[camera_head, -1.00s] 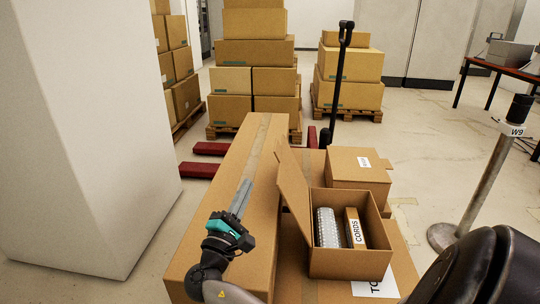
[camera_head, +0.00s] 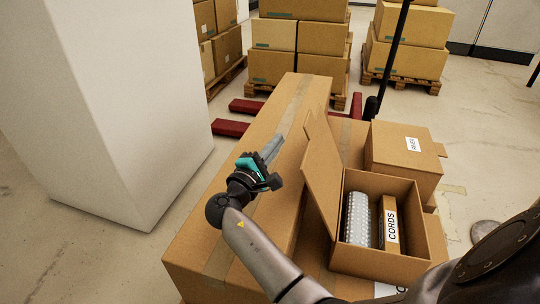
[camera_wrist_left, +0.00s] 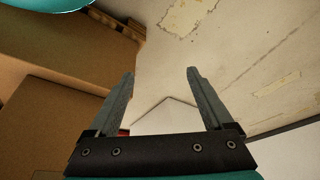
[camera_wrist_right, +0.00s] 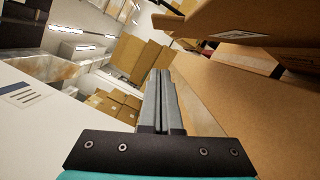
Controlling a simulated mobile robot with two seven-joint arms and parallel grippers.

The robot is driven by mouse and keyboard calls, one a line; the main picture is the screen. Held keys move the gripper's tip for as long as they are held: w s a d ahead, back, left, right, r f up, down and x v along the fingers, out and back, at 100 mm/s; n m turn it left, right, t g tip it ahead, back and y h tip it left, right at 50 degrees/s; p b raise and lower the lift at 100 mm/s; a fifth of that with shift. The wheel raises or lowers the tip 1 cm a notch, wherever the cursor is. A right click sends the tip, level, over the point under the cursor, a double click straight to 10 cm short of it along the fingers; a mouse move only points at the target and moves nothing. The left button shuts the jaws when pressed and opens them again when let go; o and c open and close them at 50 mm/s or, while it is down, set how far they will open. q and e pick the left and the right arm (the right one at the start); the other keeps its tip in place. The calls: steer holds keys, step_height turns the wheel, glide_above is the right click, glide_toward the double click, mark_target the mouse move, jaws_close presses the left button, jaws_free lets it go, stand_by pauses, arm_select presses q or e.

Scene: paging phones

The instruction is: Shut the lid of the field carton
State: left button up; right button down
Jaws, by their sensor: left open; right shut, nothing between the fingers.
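The field carton (camera_head: 380,262) is an open brown box at the lower right in the head view. Its lid (camera_head: 321,172) stands up, tilted outward on the left side. Inside are a bubble-wrapped roll (camera_head: 357,218) and a slim box marked CORDS (camera_head: 390,224). My right gripper (camera_head: 272,149) is left of the lid, above a long carton, and apart from the lid in the picture. Its fingers are closed together and empty in the right wrist view (camera_wrist_right: 160,85). My left gripper (camera_wrist_left: 160,72) is open and empty in the left wrist view, and out of the head view.
The long brown carton (camera_head: 205,245) lies left of the field carton. A smaller labelled box (camera_head: 403,157) stands directly behind it. A white pillar (camera_head: 110,110) is at the left. Stacked cartons on pallets (camera_head: 405,40) and a pallet jack's red forks (camera_head: 232,128) are behind.

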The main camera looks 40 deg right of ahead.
arm_select(q)
steer(key=shift+r+b, duration=0.4)
steer(key=shift+r, duration=0.75)
arm_select(e)
steer(key=s+d+r, duration=0.1)
steer(key=d+r, duration=0.1)
steer(key=d, duration=0.3)
steer(key=shift+d, duration=0.3)
steer(key=shift+s, duration=0.1)
